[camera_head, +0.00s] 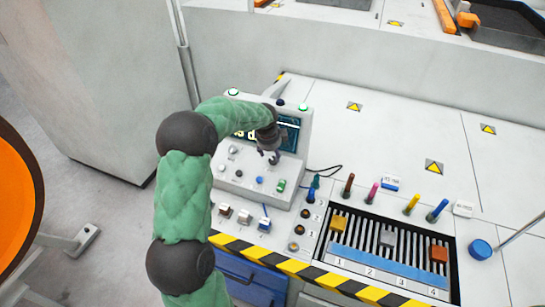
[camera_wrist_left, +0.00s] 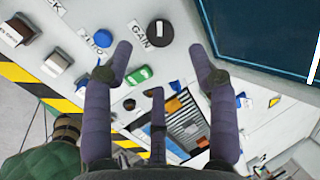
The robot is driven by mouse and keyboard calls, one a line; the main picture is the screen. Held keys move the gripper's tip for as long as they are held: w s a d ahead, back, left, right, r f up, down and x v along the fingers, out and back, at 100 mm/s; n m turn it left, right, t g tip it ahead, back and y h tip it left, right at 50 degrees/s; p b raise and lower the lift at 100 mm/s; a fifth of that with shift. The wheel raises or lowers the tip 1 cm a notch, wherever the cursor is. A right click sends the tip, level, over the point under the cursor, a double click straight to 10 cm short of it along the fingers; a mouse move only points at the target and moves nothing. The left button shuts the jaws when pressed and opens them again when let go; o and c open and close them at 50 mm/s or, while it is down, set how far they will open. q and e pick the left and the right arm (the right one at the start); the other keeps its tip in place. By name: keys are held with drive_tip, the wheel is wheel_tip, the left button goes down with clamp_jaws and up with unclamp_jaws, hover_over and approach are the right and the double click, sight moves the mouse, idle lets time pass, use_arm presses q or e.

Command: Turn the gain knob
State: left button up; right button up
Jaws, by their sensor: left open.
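The gain knob (camera_wrist_left: 160,32) is a round black knob beside a white GAIN label on the light grey console (camera_head: 228,187). My left gripper (camera_head: 272,156) hangs over the console, just in front of the screen. In the left wrist view its purple fingers (camera_wrist_left: 160,68) are spread and hold nothing. The knob shows between and beyond the two upper fingertips, apart from them. In the head view I cannot pick out the gain knob behind the gripper. My right gripper is not in view.
A blue knob (camera_wrist_left: 103,40) marked ZERO and a green switch (camera_wrist_left: 139,75) sit close to the gain knob. The console screen (camera_head: 289,133) stands behind. Several coloured levers (camera_head: 374,192) stand to the right. Striped edging (camera_head: 300,268) marks the bench front. The bench top at the right has clear room.

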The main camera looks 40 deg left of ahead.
use_arm(q)
drive_tip(key=v, duration=0.4)
drive_tip(key=shift+s+d+r, duration=0.1)
drive_tip(key=shift+r, duration=0.25)
